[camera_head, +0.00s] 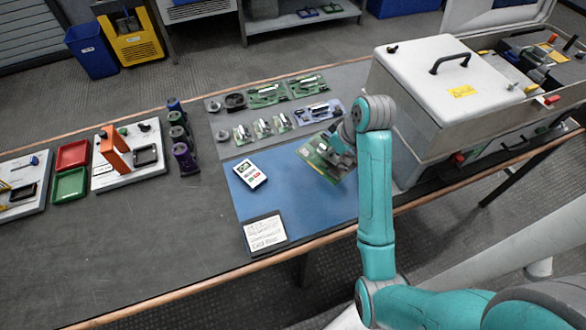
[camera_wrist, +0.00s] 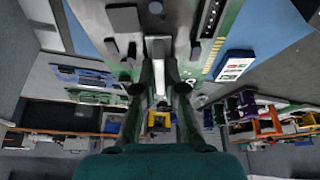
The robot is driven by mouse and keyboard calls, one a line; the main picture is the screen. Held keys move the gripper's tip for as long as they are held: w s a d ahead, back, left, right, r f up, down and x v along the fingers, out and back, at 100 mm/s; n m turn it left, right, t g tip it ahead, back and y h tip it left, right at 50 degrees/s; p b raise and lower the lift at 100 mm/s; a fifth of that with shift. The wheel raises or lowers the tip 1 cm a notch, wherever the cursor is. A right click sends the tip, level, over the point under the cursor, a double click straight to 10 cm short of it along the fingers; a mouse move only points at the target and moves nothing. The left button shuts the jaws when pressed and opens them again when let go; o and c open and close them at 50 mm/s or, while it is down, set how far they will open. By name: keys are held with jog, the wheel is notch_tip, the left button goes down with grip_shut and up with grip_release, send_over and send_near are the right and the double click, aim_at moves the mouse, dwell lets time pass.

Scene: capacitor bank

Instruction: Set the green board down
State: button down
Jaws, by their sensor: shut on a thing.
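My gripper (camera_wrist: 157,90) is shut on the green board (camera_head: 318,160). The board shows tilted in the head view, over the right part of the blue mat (camera_head: 310,205). In the wrist view the green board (camera_wrist: 228,25) fills the top, with dark components on it and the fingers at its near side. My wrist hides part of the board in the head view. I cannot tell whether its lower edge touches the mat.
A white meter (camera_head: 250,174) and a paper card (camera_head: 265,233) lie on the mat. Several boards and parts sit on the grey mat (camera_head: 222,148) behind. A large white-lidded case (camera_head: 425,75) stands to the right. The left front of the table is clear.

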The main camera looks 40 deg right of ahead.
notch_tip(320, 180, down, 10)
jog(key=shift+w+r, duration=0.1)
dwell(0.4)
jog(key=c, duration=1.2)
grip_release()
jog(key=shift+c, duration=0.2)
